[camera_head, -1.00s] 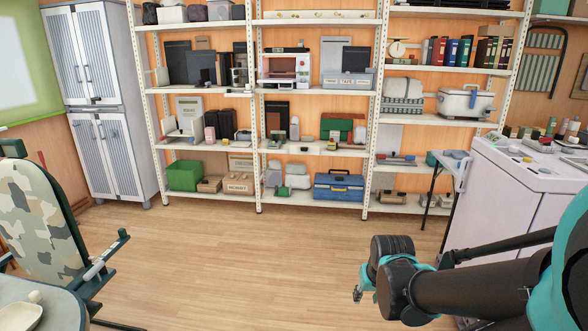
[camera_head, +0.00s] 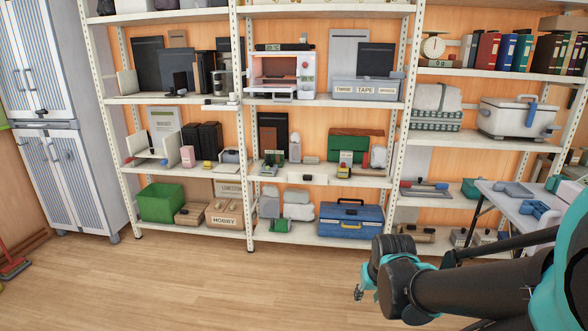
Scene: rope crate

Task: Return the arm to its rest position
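My arm reaches in from the right edge of the head view, black with teal joints, and is bent low in front of the shelves. Only a small part of my gripper (camera_head: 359,293) shows, at the arm's near left end below the black wrist joint. It is too small and too much hidden to tell whether its fingers are open or shut. I see nothing hanging from it. The arm's end appears over the wooden floor, in front of the lower shelf.
White shelves (camera_head: 244,150) stand along the back wall. A blue toolbox (camera_head: 350,219), a green box (camera_head: 161,202) and a tape box (camera_head: 365,90) are on them. A grey cabinet (camera_head: 75,165) stands at left. A small table (camera_head: 517,203) is at right.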

